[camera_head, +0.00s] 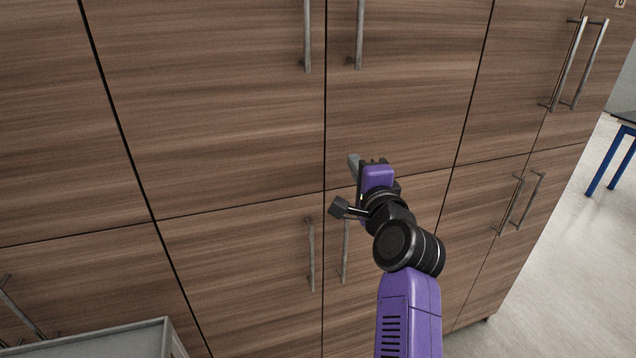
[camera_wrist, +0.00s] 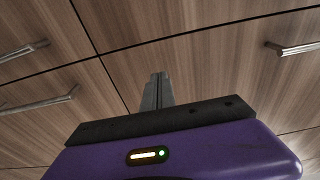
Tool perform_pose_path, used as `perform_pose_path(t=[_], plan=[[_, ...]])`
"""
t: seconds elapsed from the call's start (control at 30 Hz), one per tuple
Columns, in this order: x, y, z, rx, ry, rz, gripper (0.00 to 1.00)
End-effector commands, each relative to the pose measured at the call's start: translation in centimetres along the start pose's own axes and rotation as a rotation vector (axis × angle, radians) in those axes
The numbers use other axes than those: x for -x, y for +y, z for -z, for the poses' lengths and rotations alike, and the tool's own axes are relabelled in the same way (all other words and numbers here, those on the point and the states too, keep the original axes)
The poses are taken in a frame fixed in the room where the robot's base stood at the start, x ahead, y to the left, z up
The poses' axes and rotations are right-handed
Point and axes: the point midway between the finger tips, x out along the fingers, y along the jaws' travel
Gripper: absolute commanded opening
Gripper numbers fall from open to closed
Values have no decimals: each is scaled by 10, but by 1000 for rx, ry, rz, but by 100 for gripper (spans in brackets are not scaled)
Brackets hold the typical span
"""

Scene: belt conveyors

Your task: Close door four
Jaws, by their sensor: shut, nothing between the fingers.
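A wood-grain cabinet (camera_head: 220,120) with several doors fills most of the head view, and all the doors in view look flush and shut. No readable number shows which one is door four. My gripper (camera_head: 353,165) is in front of the middle doors, near the seam between upper and lower rows. Its fingers are shut and empty; they also show in the wrist view (camera_wrist: 157,92), pointing at the wood panels. I cannot tell whether the fingertips touch the panel.
Vertical bar handles (camera_head: 308,38) stick out from the doors. A grey box-like edge (camera_head: 110,340) stands at the lower left. Open pale floor (camera_head: 560,260) and a blue-legged table (camera_head: 607,160) are at the right.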

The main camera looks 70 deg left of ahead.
Motion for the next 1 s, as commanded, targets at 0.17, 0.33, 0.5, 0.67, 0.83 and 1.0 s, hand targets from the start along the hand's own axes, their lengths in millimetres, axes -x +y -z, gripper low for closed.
perform_pose_path(t=[0.17,0.33,0.5,0.67,0.83,1.0], plan=[[9,1,-28,2,-7,0,0],[20,2,-56,1,-8,1,0],[29,2,-78,1,-5,1,0],[34,2,-90,1,-4,0,0],[35,1,-92,1,-3,0,0],[35,1,-92,11,-3,0,0]])
